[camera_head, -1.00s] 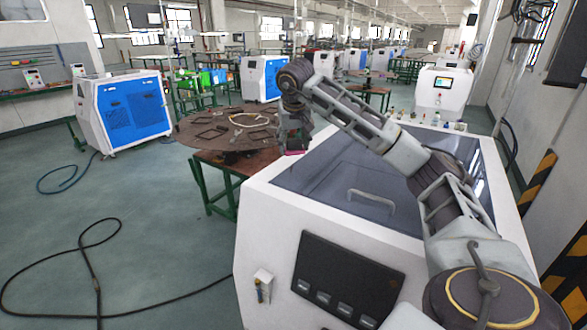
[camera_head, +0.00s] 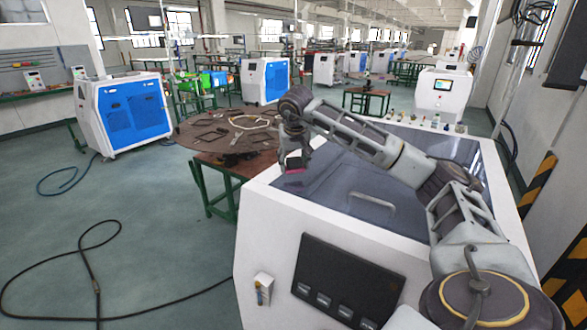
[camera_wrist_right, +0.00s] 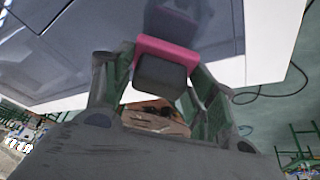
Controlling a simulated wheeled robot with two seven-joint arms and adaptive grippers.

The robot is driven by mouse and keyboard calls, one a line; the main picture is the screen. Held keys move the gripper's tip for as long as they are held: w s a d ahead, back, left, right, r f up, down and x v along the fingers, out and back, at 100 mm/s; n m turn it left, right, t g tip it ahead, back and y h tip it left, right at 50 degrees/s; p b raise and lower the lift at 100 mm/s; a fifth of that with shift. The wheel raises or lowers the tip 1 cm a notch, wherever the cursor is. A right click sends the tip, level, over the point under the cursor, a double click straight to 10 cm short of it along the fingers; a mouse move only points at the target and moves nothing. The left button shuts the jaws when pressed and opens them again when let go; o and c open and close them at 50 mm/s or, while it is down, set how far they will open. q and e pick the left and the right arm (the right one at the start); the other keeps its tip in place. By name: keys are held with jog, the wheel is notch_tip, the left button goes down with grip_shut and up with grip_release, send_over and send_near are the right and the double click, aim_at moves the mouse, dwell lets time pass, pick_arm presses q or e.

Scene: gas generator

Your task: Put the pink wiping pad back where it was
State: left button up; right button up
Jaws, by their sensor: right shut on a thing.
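The pink wiping pad (camera_wrist_right: 168,54) is a pink slab with a dark block on it, and it sits between the fingers in the right wrist view. It also shows as a small pink patch in the head view (camera_head: 295,171). My right gripper (camera_head: 294,162) is shut on the pad, over the far left edge of the white machine (camera_head: 262,215). In the right wrist view the dark glossy lid of the machine lies beyond the pad. I cannot tell whether the pad touches it. My left gripper is not in view.
The machine's dark lid (camera_head: 335,190) has a pale handle (camera_head: 372,199). Small bottles and parts stand along its back edge (camera_head: 432,123). A round brown table (camera_head: 205,140) with flat parts is at the left. A black cable (camera_head: 95,270) lies on the floor.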

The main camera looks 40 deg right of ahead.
jog(key=shift+f, duration=1.3)
jog(key=shift+f, duration=0.1)
jog(key=o, duration=1.3)
jog(key=shift+o, duration=0.2)
jog(key=v, duration=1.2)
